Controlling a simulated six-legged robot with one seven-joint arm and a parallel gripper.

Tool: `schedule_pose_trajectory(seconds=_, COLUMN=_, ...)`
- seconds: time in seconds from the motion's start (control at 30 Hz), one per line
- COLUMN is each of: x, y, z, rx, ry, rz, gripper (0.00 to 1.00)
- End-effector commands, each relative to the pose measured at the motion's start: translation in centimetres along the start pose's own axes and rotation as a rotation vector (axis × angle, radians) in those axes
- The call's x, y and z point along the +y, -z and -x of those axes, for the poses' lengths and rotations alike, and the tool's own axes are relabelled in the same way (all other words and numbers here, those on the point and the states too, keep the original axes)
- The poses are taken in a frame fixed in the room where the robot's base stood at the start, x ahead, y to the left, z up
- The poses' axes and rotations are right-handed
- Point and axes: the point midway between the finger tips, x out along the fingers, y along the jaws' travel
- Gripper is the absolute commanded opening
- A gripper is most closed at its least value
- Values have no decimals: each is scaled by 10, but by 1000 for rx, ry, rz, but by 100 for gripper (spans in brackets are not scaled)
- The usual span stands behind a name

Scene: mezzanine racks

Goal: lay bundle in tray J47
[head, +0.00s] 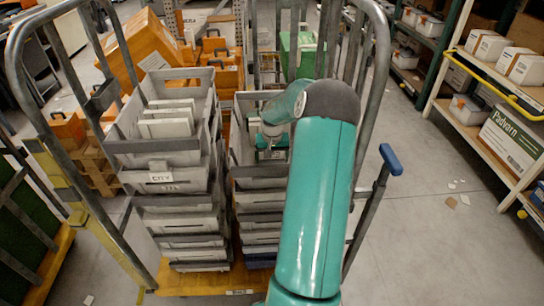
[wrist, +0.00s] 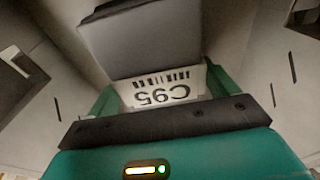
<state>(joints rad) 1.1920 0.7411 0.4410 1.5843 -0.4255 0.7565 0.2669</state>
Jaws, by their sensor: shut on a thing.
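In the wrist view my gripper (wrist: 162,92) has its green fingers either side of a pale piece with a barcode and the upside-down mark C95, with a dark grey block over it. I take this to be the bundle (wrist: 158,96), shut in the jaws. In the head view my gripper (head: 271,142) is low over or inside the top tray (head: 259,171) of the right stack, and my arm hides much of it. The bundle cannot be made out there. No mark J47 is readable in either view, so I cannot tell which tray it is.
A left stack of grey trays (head: 166,147), labelled CITY, has white packets in its top tray. Both stacks stand on a cart with curved metal rails (head: 374,100). Orange cases (head: 151,48) stand behind.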

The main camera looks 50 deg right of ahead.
Motion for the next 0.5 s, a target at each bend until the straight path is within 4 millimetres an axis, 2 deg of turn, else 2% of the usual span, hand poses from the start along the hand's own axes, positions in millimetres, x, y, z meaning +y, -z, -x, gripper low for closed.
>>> schedule_pose_trajectory(seconds=0.3, x=-1, y=2, z=-3, rx=1, ry=0, rz=1, gripper=58)
schedule_pose_trajectory(seconds=0.33, x=0, y=2, z=-3, rx=1, ry=0, rz=0, gripper=90)
schedule_pose_trajectory(seconds=0.4, x=0, y=2, z=-2, rx=1, ry=0, rz=0, gripper=100)
schedule_pose_trajectory(seconds=0.5, x=0, y=2, z=-2, rx=1, ry=0, rz=0, gripper=100)
